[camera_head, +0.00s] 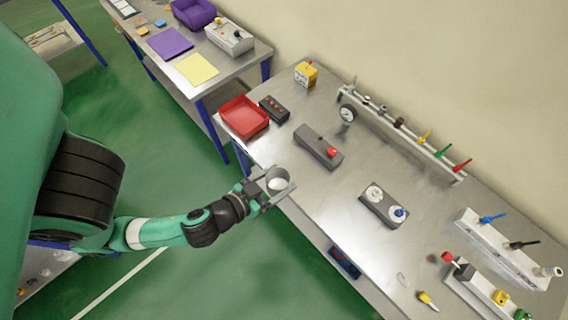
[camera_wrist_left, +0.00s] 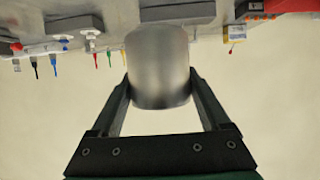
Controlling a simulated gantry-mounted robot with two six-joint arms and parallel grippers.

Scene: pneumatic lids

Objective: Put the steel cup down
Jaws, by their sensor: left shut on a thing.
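The steel cup (camera_head: 278,181) is held in my left gripper (camera_head: 277,186), at the near edge of the metal workbench (camera_head: 310,205). In the left wrist view the cup (camera_wrist_left: 158,68) is a smooth grey cylinder between the two dark fingers of my left gripper (camera_wrist_left: 160,95), which is shut on it. I cannot tell from these views how high the cup is above the bench. My right gripper is not in view.
A red tray (camera_head: 243,118), a grey box with a red button (camera_head: 318,147) and a dark block with two round knobs (camera_head: 384,206) sit on the bench. A valve rail (camera_head: 400,132) runs along the back. Bare metal lies between the boxes.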

